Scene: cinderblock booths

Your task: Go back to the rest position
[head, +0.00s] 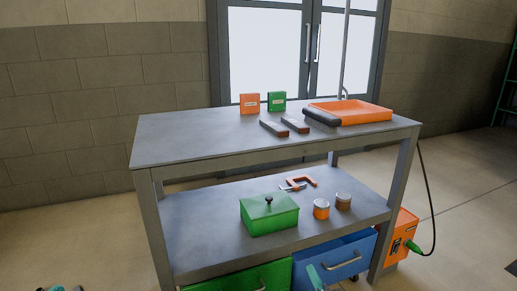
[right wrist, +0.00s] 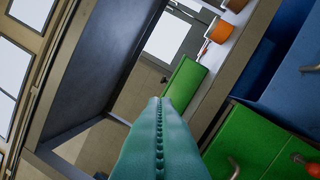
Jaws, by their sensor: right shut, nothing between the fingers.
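My right gripper (head: 315,276) shows at the bottom of the head view, in front of the blue drawer. In the right wrist view its teal fingers (right wrist: 158,102) are pressed together, shut and empty. A bit of my left gripper (head: 66,288) shows at the bottom left edge of the head view. Too little of it shows to tell its state. The workbench (head: 170,143) stands ahead, with a top and a lower shelf.
On the top are an orange box (head: 249,103), a green box (head: 277,101), two dark bars and an orange tray (head: 358,113). The shelf holds a green lidded box (head: 268,216), a clamp (head: 299,183) and two cans. Green and blue drawers (head: 338,262) are below. An orange machine (head: 401,236) stands right.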

